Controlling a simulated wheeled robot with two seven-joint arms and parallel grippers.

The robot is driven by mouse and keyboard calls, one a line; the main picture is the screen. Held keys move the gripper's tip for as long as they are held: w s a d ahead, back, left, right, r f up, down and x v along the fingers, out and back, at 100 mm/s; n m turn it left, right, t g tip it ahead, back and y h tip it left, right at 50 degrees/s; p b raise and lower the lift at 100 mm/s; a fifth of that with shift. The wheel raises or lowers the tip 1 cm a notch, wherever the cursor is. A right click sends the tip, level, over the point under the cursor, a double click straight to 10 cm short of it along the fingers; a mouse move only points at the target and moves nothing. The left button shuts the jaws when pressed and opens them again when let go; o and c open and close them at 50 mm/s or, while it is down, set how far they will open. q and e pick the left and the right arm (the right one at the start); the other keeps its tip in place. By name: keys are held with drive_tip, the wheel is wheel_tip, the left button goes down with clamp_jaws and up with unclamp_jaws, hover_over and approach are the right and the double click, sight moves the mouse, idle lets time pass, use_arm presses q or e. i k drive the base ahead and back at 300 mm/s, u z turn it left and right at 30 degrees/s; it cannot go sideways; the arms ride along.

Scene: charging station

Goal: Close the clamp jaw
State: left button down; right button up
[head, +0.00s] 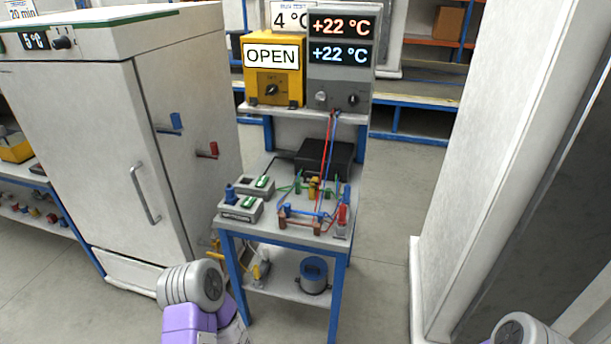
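A small workbench (228,226) with blue legs stands in the middle of the head view. On its top is a small fixture with blue and brown bars (300,216), with red and blue leads running down towards it. A small yellow part (314,187) with green pieces beside it sits just behind. Which of these is the clamp jaw, and whether it is open, is too small to tell. My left arm shows at the bottom left and a bit of my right arm at the bottom right. Neither gripper can be made out, and both arms are apart from the bench top.
A yellow box (273,70) marked OPEN and a grey unit (340,60) reading +22 °C stand on the upper shelf. Switch boxes (241,208) sit at the bench's left. A white cabinet (75,150) stands left, a pale wall right. A blue-topped pot (314,275) is below.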

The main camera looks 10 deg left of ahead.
sight(313, 181)
drive_tip(key=u, duration=0.75)
drive_tip(key=i, duration=0.95)
drive_tip(key=z, duration=0.4)
